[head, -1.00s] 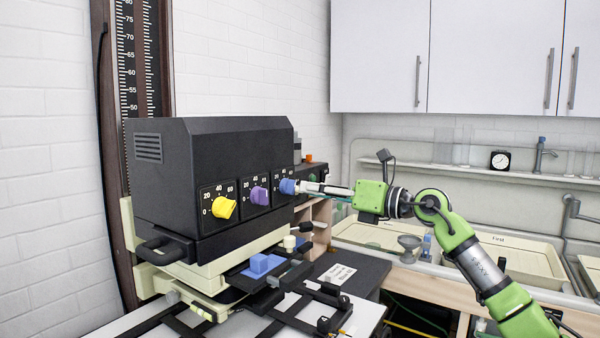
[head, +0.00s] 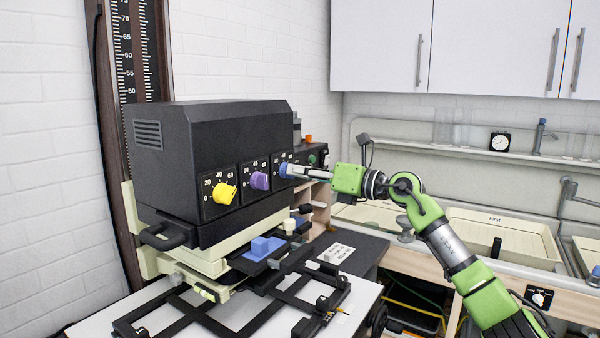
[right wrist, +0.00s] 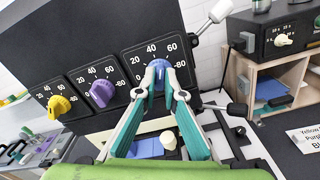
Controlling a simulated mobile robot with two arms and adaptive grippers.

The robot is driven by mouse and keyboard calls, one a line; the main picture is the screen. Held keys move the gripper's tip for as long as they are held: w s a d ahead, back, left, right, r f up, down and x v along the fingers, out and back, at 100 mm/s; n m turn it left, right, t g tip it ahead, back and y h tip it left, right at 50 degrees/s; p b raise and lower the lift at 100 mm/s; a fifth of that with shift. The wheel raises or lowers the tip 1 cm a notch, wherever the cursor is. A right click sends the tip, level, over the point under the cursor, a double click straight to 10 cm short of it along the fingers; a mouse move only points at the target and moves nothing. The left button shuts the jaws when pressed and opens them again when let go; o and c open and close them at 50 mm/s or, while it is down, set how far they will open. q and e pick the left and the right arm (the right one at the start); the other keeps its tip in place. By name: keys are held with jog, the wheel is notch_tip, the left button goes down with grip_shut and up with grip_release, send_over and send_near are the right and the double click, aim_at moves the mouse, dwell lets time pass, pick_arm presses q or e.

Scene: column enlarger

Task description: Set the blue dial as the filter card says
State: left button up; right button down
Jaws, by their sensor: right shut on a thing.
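The blue dial (head: 283,170) is the rightmost of three dials on the black enlarger head, and it also shows in the right wrist view (right wrist: 158,66). My right gripper (head: 289,171) is shut on it, with one finger on each side in the right wrist view (right wrist: 158,80). The fingers partly hide the dial, so I cannot read its setting exactly. The filter card (head: 335,254) lies on the dark surface below. Its edge shows in the right wrist view (right wrist: 309,140), where "Yellow", "Purple" and "Blue" start lines; the numbers are not readable. My left gripper is out of view.
The yellow dial (head: 225,193) and purple dial (head: 260,180) sit left of the blue one. A blue block on a tray (head: 262,246) and a black frame (head: 240,312) are below the head. A timer box (right wrist: 283,38) stands on a wooden shelf to the right.

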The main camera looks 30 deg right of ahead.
jog(key=m+p, duration=0.2)
jog(key=m, duration=0.2)
jog(key=c, duration=2.1)
grip_release()
jog(key=shift+c, duration=0.2)
jog(key=shift+d, duration=0.1)
